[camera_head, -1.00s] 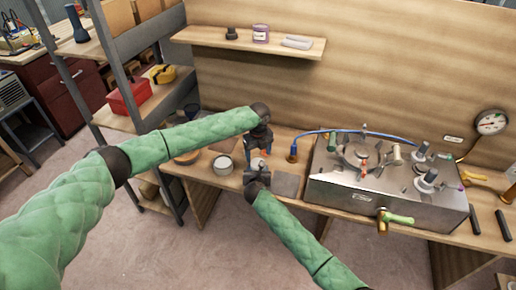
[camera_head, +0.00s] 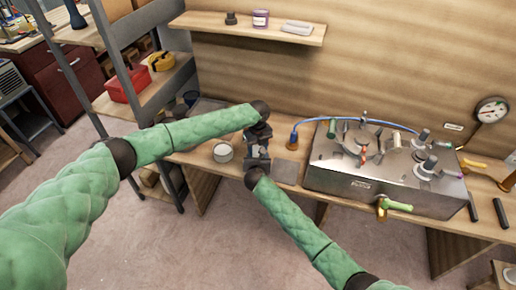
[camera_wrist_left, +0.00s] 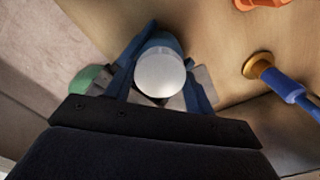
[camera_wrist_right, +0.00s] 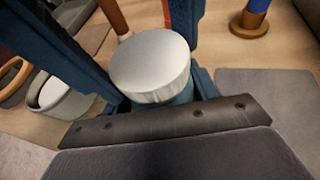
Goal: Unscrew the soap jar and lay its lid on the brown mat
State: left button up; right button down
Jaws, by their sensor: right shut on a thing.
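The soap jar has a white round lid and a blue-teal body. The lid (camera_wrist_left: 160,72) shows between my left gripper's fingers in the left wrist view, and the lid (camera_wrist_right: 150,63) also shows in the right wrist view. My left gripper (camera_head: 262,137) is above the jar, its blue fingers spread on either side of the lid. My right gripper (camera_head: 257,160) is shut on the jar body (camera_wrist_right: 178,96) from the front. The grippers hide the jar in the head view. A flat grey-brown mat (camera_head: 287,172) lies bare on the bench to their right.
A pale round tin (camera_head: 222,152) stands left of the grippers. A blue-handled tool with a brass base (camera_head: 293,141) stands to the right, before a large metal stove unit (camera_head: 335,178). A wall shelf (camera_head: 250,31) is above the bench.

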pick_arm(q)
jog(key=shift+d+n, duration=0.15)
jog(key=shift+n, duration=1.55)
pick_arm(e)
jog(key=shift+a, duration=0.25)
pick_arm(q)
jog(key=shift+r, duration=0.1)
pick_arm(e)
jog(key=shift+s, duration=0.1)
pick_arm(q)
jog(key=o, duration=0.9)
jog(key=shift+o, duration=0.7)
pick_arm(e)
jog(key=shift+d, duration=0.1)
jog(key=shift+d, duration=0.2)
